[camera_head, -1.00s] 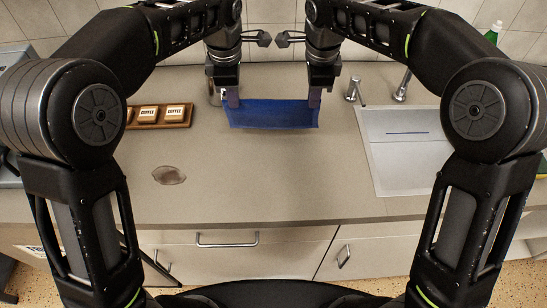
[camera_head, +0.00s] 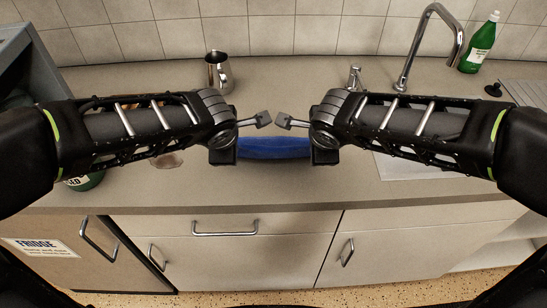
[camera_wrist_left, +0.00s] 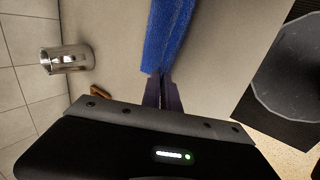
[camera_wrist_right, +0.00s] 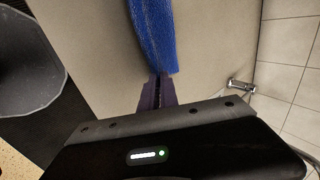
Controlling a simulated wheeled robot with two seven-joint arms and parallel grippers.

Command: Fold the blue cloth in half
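The blue cloth (camera_head: 275,148) is stretched between my two grippers above the counter, showing as a narrow, bunched strip in the head view. My left gripper (camera_head: 224,153) is at its left end; in the left wrist view its fingers (camera_wrist_left: 160,80) are shut on the cloth's end (camera_wrist_left: 165,35). My right gripper (camera_head: 325,153) is at the right end; in the right wrist view its fingers (camera_wrist_right: 158,78) are shut on the cloth (camera_wrist_right: 152,35). The cloth's far and under sides are hidden, so I cannot tell whether it touches the counter.
The counter (camera_head: 260,188) is clear in front of the cloth. A metal pitcher (camera_head: 218,75) stands behind. A tap (camera_head: 425,45), a sink (camera_head: 400,168) and a green bottle (camera_head: 481,45) are at the right. A green container (camera_head: 85,181) shows under my left arm, near a brownish patch (camera_head: 167,161).

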